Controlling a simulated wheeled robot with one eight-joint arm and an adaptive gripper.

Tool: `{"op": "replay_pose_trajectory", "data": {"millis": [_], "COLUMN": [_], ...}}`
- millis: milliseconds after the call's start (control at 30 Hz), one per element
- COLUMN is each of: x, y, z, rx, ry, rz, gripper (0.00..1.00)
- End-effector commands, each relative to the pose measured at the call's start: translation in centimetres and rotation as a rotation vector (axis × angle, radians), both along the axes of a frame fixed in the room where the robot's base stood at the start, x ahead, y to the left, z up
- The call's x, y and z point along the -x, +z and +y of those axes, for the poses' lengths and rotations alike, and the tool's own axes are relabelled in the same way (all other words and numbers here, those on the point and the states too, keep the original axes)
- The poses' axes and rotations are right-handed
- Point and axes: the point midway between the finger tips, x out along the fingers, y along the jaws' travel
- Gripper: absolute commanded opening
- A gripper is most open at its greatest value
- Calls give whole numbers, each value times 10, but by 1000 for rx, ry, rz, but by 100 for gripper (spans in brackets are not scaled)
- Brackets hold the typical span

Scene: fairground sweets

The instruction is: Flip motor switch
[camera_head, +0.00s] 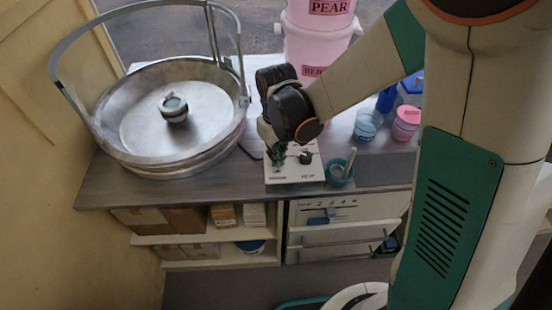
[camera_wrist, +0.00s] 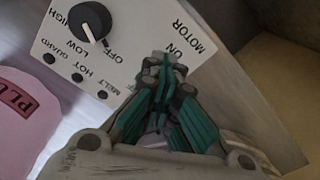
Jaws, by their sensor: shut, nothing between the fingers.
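The control panel (camera_head: 295,173) is a small white box at the counter's front edge, with MOTOR and HEAT labels. In the wrist view the panel (camera_wrist: 122,62) shows a black knob (camera_wrist: 90,21) with LOW and HIGH marks, and the words MOTOR, ON and OFF. My gripper (camera_wrist: 163,62) is shut and empty, its green fingertips together over the panel by the ON and OFF marks. In the head view my gripper (camera_head: 277,158) points down at the panel's left half. The motor switch is hidden behind the fingertips, so its position and any contact cannot be told.
A large metal bowl (camera_head: 110,150) with a hoop handle and a central spinner head (camera_head: 173,108) stands left of the panel. A teal cup (camera_head: 340,174) stands close on the right.

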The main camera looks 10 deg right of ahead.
Motion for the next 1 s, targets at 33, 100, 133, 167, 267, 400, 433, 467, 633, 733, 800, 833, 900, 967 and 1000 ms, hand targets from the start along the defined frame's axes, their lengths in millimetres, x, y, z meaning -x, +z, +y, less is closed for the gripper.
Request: {"op": "replay_pose_trajectory", "data": {"millis": [33, 100, 133, 167, 267, 400, 433, 467, 633, 733, 800, 833, 900, 967, 1000], "x": [0, 0, 0, 0, 0, 0, 0, 0, 0, 0, 0, 0, 0, 0, 0], "y": [-1, -2, -3, -3, -4, -6, -7, -7, -6, -2, 2, 5, 10, 15, 18], "z": [0, 0, 0, 0, 0, 0, 0, 0, 0, 0, 0, 0, 0, 0, 0], "rx": [0, 0, 0, 0, 0, 0, 0, 0, 0, 0, 0, 0, 0, 0, 0], "ry": [0, 0, 0, 0, 0, 0, 0, 0, 0, 0, 0, 0, 0, 0, 0], "rz": [0, 0, 0, 0, 0, 0, 0, 0, 0, 0, 0, 0, 0, 0, 0], "gripper": [0, 0, 0, 0, 0, 0, 0, 0, 0, 0, 0, 0, 0, 0, 0]}}
